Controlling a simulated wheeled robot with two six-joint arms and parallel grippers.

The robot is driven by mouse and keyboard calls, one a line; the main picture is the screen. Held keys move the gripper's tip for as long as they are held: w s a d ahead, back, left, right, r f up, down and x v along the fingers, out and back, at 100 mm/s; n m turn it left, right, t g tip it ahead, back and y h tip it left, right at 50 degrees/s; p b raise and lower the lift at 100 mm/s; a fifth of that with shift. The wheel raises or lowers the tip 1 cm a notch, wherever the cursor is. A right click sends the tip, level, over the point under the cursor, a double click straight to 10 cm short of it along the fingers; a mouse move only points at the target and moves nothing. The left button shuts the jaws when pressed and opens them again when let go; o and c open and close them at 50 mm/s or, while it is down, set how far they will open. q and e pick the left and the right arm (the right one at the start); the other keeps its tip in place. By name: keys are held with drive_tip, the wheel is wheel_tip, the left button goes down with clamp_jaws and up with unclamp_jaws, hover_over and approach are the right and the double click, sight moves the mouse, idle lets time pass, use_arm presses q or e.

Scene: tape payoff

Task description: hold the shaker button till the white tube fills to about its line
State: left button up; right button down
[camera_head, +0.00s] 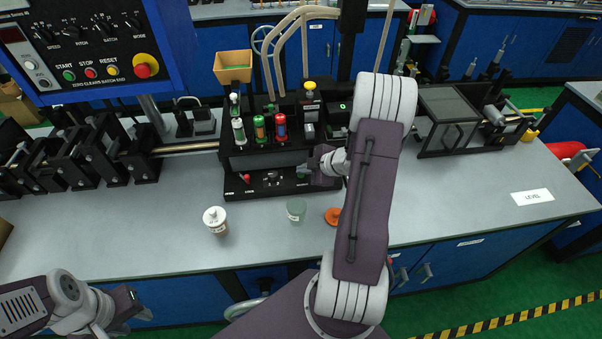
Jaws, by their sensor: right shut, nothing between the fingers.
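The white tube (238,130) stands upright in the black tube machine (265,157), left of a green tube (259,128) and a red tube (281,127). Its line and fill level are too small to read. A low control strip (285,188) with small knobs runs along the machine's front. My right gripper (303,171) is shut and empty at the right part of this strip. Its fingertips are small, and I cannot tell which button is the shaker's or whether they touch one. My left gripper (137,307) is low at the left, off the bench's front edge, away from the machine.
A white lidded jar (215,220), a greenish cup (296,210) and an orange disc (333,216) stand on the bench before the machine. A tan hopper (232,66) is above it. Black rollers (85,155) fill the left.

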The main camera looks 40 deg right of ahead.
sight(303, 176)
drive_tip(key=shift+r, duration=0.1)
idle(0.5)
drive_tip(key=shift+r+p, duration=0.75)
drive_tip(key=shift+p, duration=0.2)
drive_tip(key=shift+r, duration=0.1)
wheel_tip(303, 176, up, 5)
drive_tip(key=p, duration=0.5)
